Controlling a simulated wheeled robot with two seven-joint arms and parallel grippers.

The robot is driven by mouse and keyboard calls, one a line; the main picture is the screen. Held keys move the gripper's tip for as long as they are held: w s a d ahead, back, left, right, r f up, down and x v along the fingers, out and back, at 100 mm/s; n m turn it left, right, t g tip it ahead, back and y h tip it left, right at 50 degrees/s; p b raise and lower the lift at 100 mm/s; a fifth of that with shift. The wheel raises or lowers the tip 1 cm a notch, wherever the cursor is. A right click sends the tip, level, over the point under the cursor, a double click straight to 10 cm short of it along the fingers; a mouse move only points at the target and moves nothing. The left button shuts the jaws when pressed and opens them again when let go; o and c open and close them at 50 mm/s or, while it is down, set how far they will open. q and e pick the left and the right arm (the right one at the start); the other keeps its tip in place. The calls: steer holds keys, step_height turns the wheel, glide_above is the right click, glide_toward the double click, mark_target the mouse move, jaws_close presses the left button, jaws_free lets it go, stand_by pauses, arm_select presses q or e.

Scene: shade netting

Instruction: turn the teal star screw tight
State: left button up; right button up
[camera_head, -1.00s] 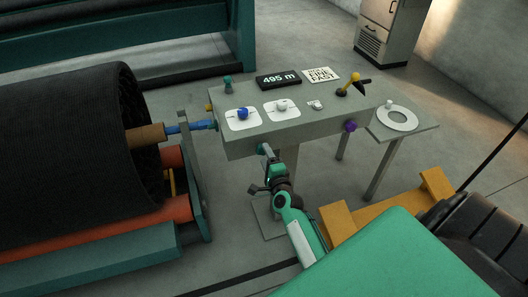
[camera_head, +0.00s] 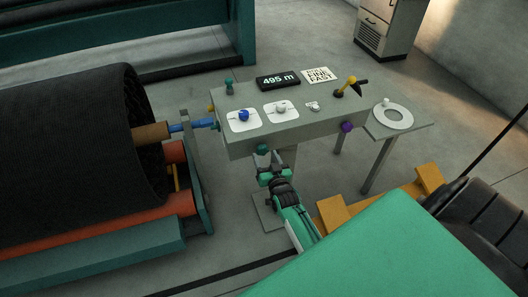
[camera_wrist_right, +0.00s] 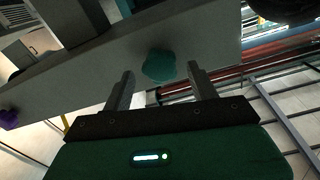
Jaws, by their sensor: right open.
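The teal star screw (camera_head: 262,149) sits on the front face of the grey console, at its lower edge. It shows larger in the right wrist view (camera_wrist_right: 159,64), near the middle. My right gripper (camera_head: 268,168) is just below and in front of the screw in the head view. In the right wrist view its two fingers (camera_wrist_right: 160,80) are open, one on each side of the screw, with gaps on both sides. The screw lies around the level of the fingertips; how deep it is between them I cannot tell. My left gripper is not in view.
The console (camera_head: 300,126) carries a blue knob (camera_head: 243,115), a white knob (camera_head: 280,106), a yellow lever (camera_head: 351,81) and a display (camera_head: 278,81). A purple knob (camera_head: 346,127) is on its front at right.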

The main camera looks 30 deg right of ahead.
steer(key=shift+w, duration=0.1)
steer(key=shift+b+x, duration=0.55)
steer(key=shift+x, duration=0.75)
jaws_close()
steer(key=m, duration=0.8)
steer(key=shift+b, duration=0.35)
steer(key=m+b, duration=0.1)
steer(key=m, duration=0.4)
steer(key=shift+f, duration=0.1)
steer(key=m+b, duration=0.1)
steer(key=m, duration=0.3)
